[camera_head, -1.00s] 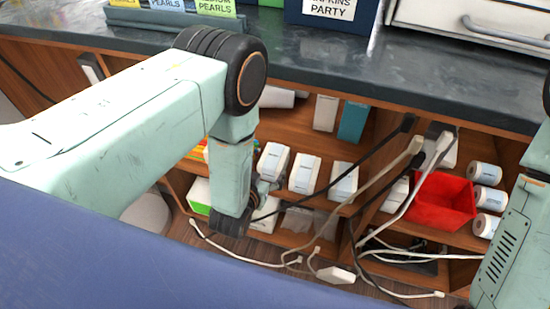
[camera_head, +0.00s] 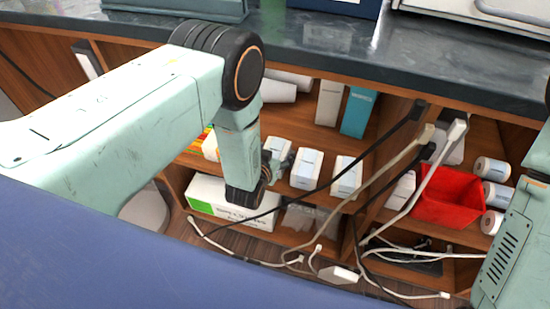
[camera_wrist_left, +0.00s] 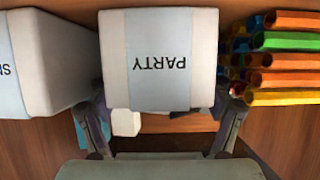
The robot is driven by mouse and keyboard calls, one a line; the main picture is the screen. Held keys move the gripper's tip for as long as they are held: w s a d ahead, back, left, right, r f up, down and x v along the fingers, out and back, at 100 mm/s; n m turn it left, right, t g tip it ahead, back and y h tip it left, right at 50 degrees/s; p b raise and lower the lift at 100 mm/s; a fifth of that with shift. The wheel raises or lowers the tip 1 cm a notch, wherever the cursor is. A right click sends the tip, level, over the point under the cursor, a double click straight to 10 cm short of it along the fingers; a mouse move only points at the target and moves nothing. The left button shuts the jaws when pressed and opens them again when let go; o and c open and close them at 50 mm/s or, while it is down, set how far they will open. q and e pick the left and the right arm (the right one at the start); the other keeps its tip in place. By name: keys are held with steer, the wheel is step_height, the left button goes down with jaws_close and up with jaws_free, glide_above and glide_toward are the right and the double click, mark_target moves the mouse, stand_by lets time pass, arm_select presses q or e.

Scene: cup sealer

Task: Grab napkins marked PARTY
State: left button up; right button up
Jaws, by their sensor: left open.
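In the left wrist view, a white napkin pack marked PARTY (camera_wrist_left: 158,62) shows with its letters upside down. My left gripper (camera_wrist_left: 163,128) is open, with one finger on each side of the pack's near end. I cannot tell whether the fingers touch it. In the head view, the left gripper (camera_head: 268,172) reaches into the upper shelf at the leftmost white pack (camera_head: 279,148), partly hidden behind my arm. My right gripper is out of the picture; only part of that arm shows at the right edge.
Another white pack (camera_wrist_left: 50,65) stands close on one side, coloured tubes (camera_wrist_left: 285,62) on the other. More white packs (camera_head: 306,168) stand along the shelf. Cables (camera_head: 375,170) hang in front of the shelves, near a red bin (camera_head: 450,197). The dark counter (camera_head: 330,45) overhangs above.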

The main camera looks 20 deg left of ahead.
mark_target(275, 150)
arm_select(q)
steer(key=shift+r, duration=0.1)
steer(key=c, duration=1)
step_height(275, 150, up, 10)
steer(key=p, duration=0.4)
